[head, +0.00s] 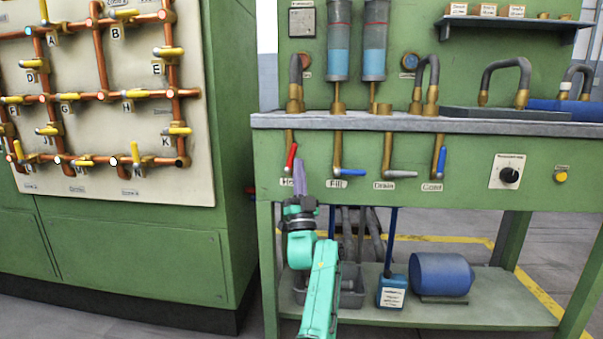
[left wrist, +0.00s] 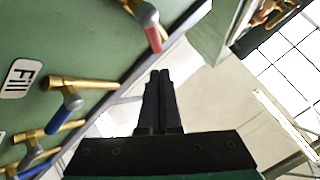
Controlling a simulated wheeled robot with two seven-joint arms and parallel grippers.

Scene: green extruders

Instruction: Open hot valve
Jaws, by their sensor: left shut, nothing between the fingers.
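The gripper is just below and to the right of the red handle in the head view. In the left wrist view, the red handle (left wrist: 154,38) is above the fingertips, with a visible gap. My left gripper (left wrist: 160,78) is shut and empty there. My right gripper is in neither view.
The fill valve's blue handle (head: 347,171) is close on the right and also shows in the left wrist view (left wrist: 65,126). Further right are the grey drain handle (head: 402,174) and blue cold handle (head: 441,162). A green cabinet (head: 232,150) stands left, across a narrow gap.

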